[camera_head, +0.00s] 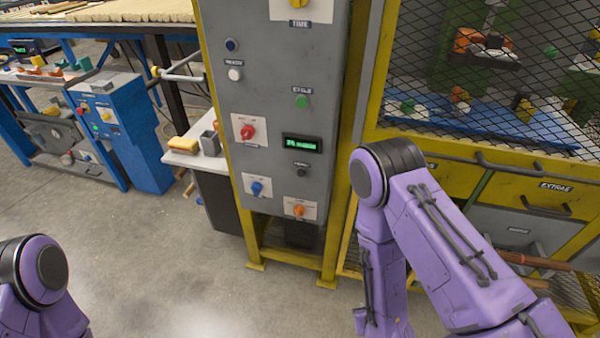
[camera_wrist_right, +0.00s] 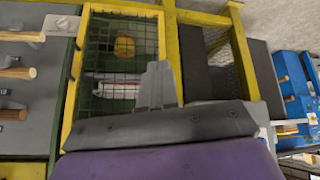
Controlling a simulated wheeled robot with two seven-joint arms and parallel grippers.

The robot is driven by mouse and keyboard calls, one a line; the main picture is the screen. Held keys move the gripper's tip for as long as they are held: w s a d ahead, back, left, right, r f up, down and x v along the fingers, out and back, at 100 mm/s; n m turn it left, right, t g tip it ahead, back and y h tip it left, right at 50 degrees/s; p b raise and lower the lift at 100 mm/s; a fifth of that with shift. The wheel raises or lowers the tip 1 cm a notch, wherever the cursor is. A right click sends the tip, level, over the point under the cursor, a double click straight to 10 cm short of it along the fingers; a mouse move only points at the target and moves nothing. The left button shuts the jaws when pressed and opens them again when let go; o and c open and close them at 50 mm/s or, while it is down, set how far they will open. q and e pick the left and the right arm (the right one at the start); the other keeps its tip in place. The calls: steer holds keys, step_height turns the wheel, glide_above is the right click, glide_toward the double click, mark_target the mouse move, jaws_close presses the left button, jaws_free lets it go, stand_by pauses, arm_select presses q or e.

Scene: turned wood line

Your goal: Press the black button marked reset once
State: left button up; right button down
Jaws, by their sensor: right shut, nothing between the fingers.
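A grey control panel (camera_head: 272,105) in a yellow frame stands in the middle of the head view. A small black button (camera_head: 301,173) sits on it below the green-lit display (camera_head: 302,143); its label is too small to read surely. A dark button (camera_head: 231,44), bluish, sits higher up on the left. My right gripper (camera_wrist_right: 157,84) shows in the right wrist view with its fingers closed and nothing held. It is not visible in the head view, where my right arm bends downward right of the panel. My left gripper is out of view.
The panel also carries a white button (camera_head: 235,74), a green button (camera_head: 301,101), a red knob (camera_head: 247,131), a blue knob (camera_head: 257,188) and an orange knob (camera_head: 298,209). A yellow mesh cage (camera_head: 490,75) stands right. Open floor (camera_head: 180,265) lies in front.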

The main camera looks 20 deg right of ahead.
mark_target(301, 173)
steer(key=w+a+r+n+t+y, duration=0.2)
steer(key=w+a+r+n+t, duration=0.1)
steer(key=w+r, duration=0.4)
steer(key=w+a+r+n+t+y+p, duration=0.1)
steer(key=w+a+r+n+t+y, duration=0.1)
steer(key=w+a+r+n, duration=0.4)
steer(key=w+a+r+n+t+y, duration=0.2)
steer(key=w+a+r+n+t, duration=0.2)
steer(key=w+r, duration=0.4)
steer(key=shift+w+a+n+t+p, duration=0.15)
steer(key=shift+w+n+t+p, duration=0.2)
steer(key=shift+n+t, duration=0.4)
steer(key=shift+w+r, duration=0.1)
steer(key=w+d, duration=0.5)
steer(key=w, duration=0.2)
steer(key=shift+w+b, duration=0.15)
steer(key=shift+b, duration=0.15)
steer(key=shift+w+d, duration=0.25)
steer(key=shift+w, duration=0.05)
